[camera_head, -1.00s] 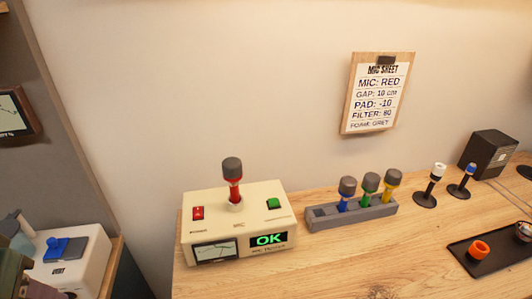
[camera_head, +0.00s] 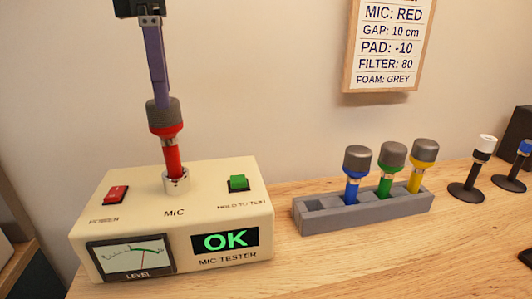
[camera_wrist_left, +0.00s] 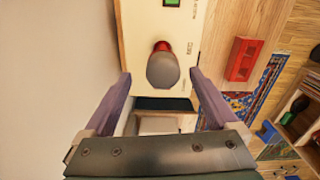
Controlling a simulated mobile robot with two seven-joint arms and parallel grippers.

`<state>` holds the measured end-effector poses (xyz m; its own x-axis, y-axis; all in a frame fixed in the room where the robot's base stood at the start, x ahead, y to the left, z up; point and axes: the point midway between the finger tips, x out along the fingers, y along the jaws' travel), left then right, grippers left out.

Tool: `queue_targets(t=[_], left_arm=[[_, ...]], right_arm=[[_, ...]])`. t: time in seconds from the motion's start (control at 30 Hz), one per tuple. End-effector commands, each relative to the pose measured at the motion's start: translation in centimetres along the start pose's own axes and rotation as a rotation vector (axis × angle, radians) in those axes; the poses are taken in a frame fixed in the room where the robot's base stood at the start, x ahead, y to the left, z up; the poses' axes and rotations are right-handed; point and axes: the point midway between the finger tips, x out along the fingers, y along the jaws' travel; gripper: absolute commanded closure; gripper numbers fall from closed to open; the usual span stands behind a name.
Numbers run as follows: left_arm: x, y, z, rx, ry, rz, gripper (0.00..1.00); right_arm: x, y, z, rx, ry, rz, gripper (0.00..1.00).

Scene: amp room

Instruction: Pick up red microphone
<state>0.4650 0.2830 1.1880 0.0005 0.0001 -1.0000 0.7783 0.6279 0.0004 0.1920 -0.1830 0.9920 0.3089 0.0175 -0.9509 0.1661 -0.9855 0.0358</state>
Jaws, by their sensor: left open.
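The red microphone (camera_head: 172,155) stands upright in the MIC socket on top of the cream mic tester (camera_head: 130,215). Its grey head points up and shows in the wrist view as the rounded grey microphone head (camera_wrist_left: 162,70). My left gripper (camera_head: 160,104) comes down from above, and a purple finger overlaps the microphone's head in the head view. In the wrist view my left gripper (camera_wrist_left: 160,74) is open, with one finger on each side of the head and gaps between. My right gripper is not in view.
The tester has a red power switch (camera_head: 115,193), a green button (camera_head: 238,183) and a display reading OK. A grey rack (camera_head: 330,220) with blue, green and yellow microphones stands to the right. A mic sheet (camera_head: 388,40) hangs on the wall. Bare table lies in front of the rack.

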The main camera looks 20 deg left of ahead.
Motion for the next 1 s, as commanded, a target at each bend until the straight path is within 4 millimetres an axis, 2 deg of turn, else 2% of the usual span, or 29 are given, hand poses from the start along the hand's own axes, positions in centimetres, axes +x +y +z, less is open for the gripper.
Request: queue_targets(t=[0.23,0.47,0.7,1.0], left_arm=[[3.4,-0.1,0.0,-0.004,0.001,-0.004,0.07],[5.5,-0.2,-0.1,-0.002,0.001,-0.003,0.07],[9.2,-0.4,-0.3,-0.002,0.002,-0.003,0.07],[9.6,-0.3,-0.2,-0.003,0.0,0.0,0.08]], right_arm=[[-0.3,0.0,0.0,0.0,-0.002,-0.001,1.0],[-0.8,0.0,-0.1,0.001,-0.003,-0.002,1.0],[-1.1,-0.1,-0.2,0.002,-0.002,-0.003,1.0],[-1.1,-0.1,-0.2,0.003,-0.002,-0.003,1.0]])
